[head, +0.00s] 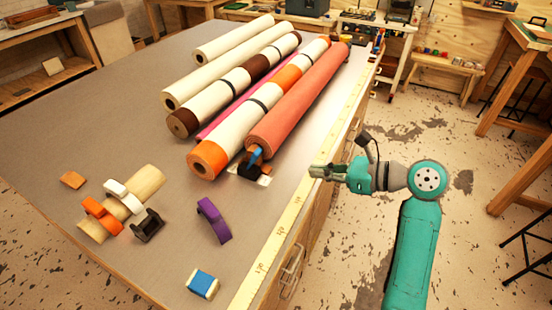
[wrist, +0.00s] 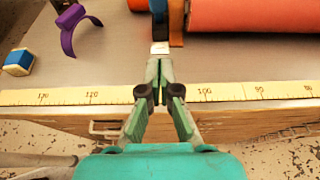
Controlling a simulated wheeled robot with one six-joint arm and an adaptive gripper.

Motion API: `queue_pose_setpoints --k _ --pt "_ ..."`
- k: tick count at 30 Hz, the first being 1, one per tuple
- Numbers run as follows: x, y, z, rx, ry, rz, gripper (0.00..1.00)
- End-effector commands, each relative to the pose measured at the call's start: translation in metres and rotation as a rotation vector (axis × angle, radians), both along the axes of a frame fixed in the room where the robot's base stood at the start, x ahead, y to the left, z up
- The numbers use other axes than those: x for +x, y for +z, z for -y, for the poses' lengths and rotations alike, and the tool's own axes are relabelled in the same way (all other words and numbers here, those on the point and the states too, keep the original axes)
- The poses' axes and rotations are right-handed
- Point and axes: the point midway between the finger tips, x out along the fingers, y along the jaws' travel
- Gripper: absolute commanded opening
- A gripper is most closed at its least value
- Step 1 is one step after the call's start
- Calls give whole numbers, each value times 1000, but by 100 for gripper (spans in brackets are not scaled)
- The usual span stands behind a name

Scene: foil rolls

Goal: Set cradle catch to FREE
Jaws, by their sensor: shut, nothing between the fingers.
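A black cradle (head: 250,169) with a blue catch lever (head: 256,153) stands at the near end of a coral roll (head: 300,95). The blue lever (wrist: 158,8) shows at the top of the wrist view, beside an orange-brown part (wrist: 176,22). A whitish plate (wrist: 160,47) lies before it; no lettering on it is readable. The catch's setting cannot be told. My gripper (head: 318,171) is at the table's ruler edge, to the right of the cradle and apart from it. In the wrist view its fingers (wrist: 159,66) are shut and empty, pointing toward the catch.
Several other rolls lie beyond the cradle, including a white-and-orange one (head: 232,134). A purple clip (head: 213,220), a blue-and-white block (head: 202,284) and a black holder (head: 148,225) lie on the grey table. A yellow ruler (head: 272,243) runs along its edge.

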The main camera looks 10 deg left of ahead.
Motion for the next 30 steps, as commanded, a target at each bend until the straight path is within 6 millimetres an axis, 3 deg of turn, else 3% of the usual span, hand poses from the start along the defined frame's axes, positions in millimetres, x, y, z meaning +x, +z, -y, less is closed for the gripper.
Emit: queue_pose_setpoints --k 5,20,30 --pt "4 -5 -12 0 3 -1 0" --pt "32 -35 -91 0 3 0 0" --pt "44 -18 -120 -1 0 2 0"
